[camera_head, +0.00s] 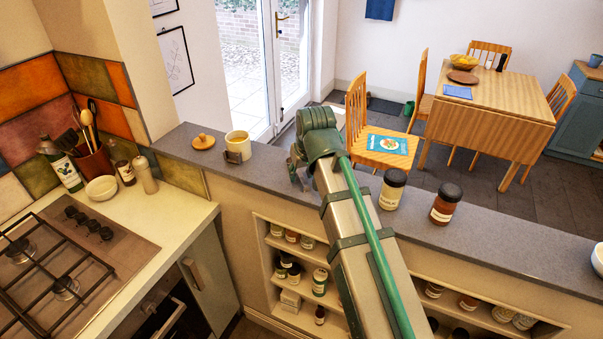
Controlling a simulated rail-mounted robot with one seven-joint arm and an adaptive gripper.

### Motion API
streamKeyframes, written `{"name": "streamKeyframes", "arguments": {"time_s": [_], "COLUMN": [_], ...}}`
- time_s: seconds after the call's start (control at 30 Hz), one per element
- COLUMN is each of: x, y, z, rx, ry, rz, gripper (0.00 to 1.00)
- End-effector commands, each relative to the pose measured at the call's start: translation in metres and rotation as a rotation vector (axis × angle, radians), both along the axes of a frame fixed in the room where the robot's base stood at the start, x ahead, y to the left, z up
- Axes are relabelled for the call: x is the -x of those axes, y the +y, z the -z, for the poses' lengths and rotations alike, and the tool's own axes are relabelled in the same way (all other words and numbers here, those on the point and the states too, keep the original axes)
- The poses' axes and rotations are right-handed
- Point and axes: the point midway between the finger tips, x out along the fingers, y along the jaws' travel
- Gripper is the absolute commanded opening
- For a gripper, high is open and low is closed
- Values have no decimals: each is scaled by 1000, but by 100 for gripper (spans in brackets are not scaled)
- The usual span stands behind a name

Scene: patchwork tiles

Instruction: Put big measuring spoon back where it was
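I cannot make out a big measuring spoon in the head view. My arm reaches over the grey ledge (460,237), and its thick green wrist covers most of what lies beneath. Only a small part of my gripper (297,172) shows, low at the left of the wrist and close to the ledge top. Its fingers are too hidden to tell whether they are open or hold anything. A reddish-brown crock (96,166) with wooden spoons and dark utensils stands in the left counter corner.
Two jars (392,188) (446,203) stand to the right. Shelves with jars lie below. A hob (65,260) is at left.

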Motion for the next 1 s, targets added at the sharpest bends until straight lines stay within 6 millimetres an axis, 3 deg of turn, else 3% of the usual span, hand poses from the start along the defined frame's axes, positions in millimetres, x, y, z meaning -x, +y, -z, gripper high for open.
{"name": "streamKeyframes", "arguments": {"time_s": [0.17, 0.7, 1.0], "x": [5, 34, 42], "y": [-2, -13, -16], "z": [-14, -89, -108], "rx": [-1, -1, 0], "ry": [-3, -2, -1], "rz": [0, 0, 0], "gripper": [38, 38, 38]}}
